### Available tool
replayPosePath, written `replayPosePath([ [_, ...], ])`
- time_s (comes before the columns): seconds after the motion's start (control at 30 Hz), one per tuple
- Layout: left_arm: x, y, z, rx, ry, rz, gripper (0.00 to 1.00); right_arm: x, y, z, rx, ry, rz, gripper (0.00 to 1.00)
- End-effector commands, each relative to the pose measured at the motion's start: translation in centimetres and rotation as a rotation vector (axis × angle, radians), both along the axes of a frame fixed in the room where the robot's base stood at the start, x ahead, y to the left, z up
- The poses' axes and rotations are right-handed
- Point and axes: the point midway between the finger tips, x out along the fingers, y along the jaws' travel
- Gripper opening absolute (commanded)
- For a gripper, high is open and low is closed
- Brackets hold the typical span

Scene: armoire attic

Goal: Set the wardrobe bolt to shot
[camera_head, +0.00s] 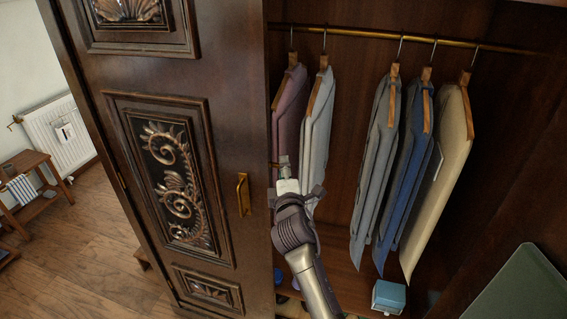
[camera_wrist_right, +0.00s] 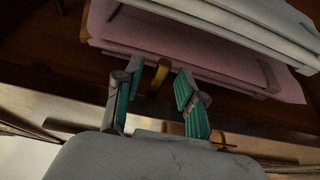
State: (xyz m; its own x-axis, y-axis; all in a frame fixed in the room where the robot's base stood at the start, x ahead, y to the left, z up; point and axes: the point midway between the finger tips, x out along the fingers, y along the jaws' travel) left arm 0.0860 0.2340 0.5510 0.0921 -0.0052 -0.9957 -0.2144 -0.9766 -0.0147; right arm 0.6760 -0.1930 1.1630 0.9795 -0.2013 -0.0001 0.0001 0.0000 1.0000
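The wardrobe (camera_head: 205,120) has a dark carved left door with a brass handle (camera_head: 243,194), and its right side stands open. The bolt (camera_wrist_right: 159,78) shows in the wrist view as a small brass piece between the fingers of my right gripper (camera_wrist_right: 158,84). The fingers, with teal pads, are open with a gap on each side of the brass; I cannot tell whether either touches it. In the head view my right gripper (camera_head: 284,168) is at the door's inner edge and hides most of the bolt. My left gripper is not in view.
Several garments (camera_head: 385,165) hang from a brass rail (camera_head: 400,37) behind and right of the gripper. A blue box (camera_head: 388,296) sits on the wardrobe floor. A green panel (camera_head: 520,290) is at lower right. A radiator (camera_head: 62,130) and small wooden table (camera_head: 30,185) stand at left.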

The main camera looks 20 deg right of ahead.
Motion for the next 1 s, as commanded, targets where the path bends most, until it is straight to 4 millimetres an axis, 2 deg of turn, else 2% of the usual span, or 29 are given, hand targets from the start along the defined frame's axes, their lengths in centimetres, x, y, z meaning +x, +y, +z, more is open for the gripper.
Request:
replayPosePath([
  [0.2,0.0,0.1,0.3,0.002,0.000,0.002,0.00,1.6,-0.3,0.0,0.000,0.000,0.000,0.40],
  [0.47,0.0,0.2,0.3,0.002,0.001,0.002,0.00,1.7,-0.3,0.0,0.000,0.000,0.001,0.40],
  [0.57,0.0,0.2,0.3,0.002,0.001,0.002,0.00,1.7,-0.3,0.0,0.000,0.000,0.001,0.26],
  [0.7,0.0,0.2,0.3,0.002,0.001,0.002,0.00,1.7,-0.3,0.0,0.000,0.000,0.001,0.03],
  [0.73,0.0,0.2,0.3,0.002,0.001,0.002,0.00,1.7,-0.3,-0.1,0.000,0.000,0.001,0.00],
  [1.0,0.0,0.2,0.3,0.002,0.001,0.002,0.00,1.7,-0.3,-0.1,-0.001,0.001,0.001,0.00],
])
